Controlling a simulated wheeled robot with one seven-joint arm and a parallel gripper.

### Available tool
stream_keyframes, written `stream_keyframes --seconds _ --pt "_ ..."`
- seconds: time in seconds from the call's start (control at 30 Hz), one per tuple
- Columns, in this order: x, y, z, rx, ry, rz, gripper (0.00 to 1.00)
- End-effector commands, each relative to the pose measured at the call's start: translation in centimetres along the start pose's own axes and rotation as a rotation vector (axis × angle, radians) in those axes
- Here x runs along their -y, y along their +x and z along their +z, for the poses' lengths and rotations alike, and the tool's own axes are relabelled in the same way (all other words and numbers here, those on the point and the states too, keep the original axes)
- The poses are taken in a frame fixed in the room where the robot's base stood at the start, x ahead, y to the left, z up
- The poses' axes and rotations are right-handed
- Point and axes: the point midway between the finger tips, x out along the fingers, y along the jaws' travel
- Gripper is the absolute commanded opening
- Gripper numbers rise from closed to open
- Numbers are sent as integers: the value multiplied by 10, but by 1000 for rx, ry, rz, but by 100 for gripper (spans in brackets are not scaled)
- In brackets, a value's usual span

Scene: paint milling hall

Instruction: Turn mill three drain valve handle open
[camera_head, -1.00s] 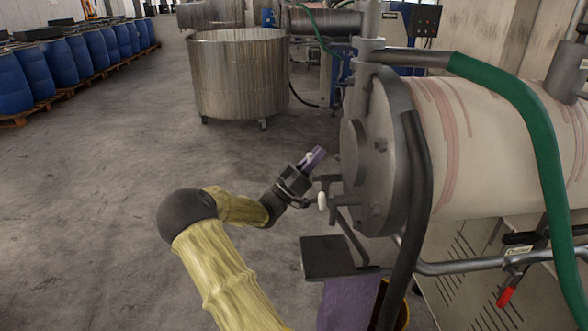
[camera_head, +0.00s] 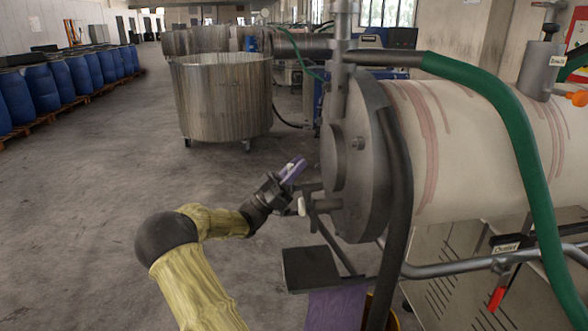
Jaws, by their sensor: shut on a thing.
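The mill (camera_head: 450,150) is a pale horizontal cylinder with a dark grey round end flange, at the right. A short spout with a small white-tipped handle (camera_head: 301,206) sticks out low on its near end. A lever with a red grip (camera_head: 497,298) hangs from the lower pipe beside an "Outlet" label. I cannot read which of these is the drain valve, or a mill number. My gripper (camera_head: 289,171) is just left of and above the white-tipped handle, seemingly apart from it. It is shut on a purple thing (camera_head: 294,169), whose shape is partly hidden.
A dark plate (camera_head: 312,268) juts out below the spout, with a purple cloth (camera_head: 336,309) hanging under it. A green hose (camera_head: 515,130) crosses the mill. A wheeled metal tub (camera_head: 222,100) stands behind, blue drums (camera_head: 62,75) at left. Open floor lies between.

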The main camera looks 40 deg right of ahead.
Motion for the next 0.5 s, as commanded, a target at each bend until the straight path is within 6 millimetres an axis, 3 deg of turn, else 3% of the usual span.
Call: stream_keyframes --seconds 0.07,0.1,0.17,0.5 --pt "-1 -3 3 5 -6 0 0" --pt "-1 -3 3 5 -6 -1 23" --pt "-1 -3 3 4 -5 -1 35" --pt "0 -3 0 1 -1 -2 37"
